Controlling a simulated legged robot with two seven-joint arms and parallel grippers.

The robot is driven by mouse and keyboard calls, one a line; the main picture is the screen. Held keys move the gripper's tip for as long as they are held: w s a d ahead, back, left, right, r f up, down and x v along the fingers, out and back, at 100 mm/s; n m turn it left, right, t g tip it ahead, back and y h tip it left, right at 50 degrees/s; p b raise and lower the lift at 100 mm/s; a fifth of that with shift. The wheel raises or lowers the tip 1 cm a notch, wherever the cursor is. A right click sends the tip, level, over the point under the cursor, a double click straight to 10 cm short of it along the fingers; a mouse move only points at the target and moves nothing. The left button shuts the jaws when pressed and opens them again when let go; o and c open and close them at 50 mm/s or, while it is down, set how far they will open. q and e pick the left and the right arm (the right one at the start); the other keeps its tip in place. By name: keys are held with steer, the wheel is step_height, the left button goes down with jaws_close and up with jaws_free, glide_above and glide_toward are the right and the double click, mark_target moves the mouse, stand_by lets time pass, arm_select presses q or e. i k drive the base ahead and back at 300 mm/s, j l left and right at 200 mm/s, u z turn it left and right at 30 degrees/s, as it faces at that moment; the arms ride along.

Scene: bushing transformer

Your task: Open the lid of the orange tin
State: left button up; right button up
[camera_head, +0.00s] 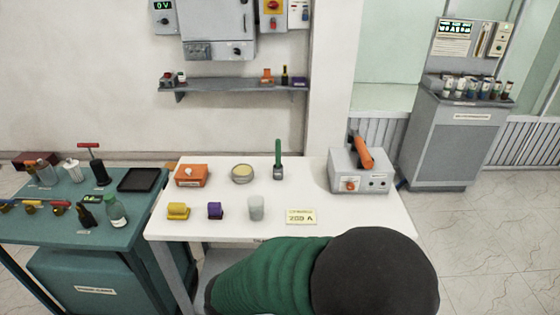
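The orange tin (191,176) is a small orange box at the back left of the white table (335,218). A small white patch or piece shows on its top. It is too small to tell whether the lid is open or shut. Neither of my grippers is in view, and nothing touches the tin.
Near the tin are a round dish (242,174), a green-handled tool (278,160), a yellow block (178,211), a purple block (215,211), a cup (256,208) and a grey box (358,172). A large green ribbed shape with a dark round end covers the table's front right.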

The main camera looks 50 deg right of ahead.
mark_target(184, 170)
steer(key=z, duration=1)
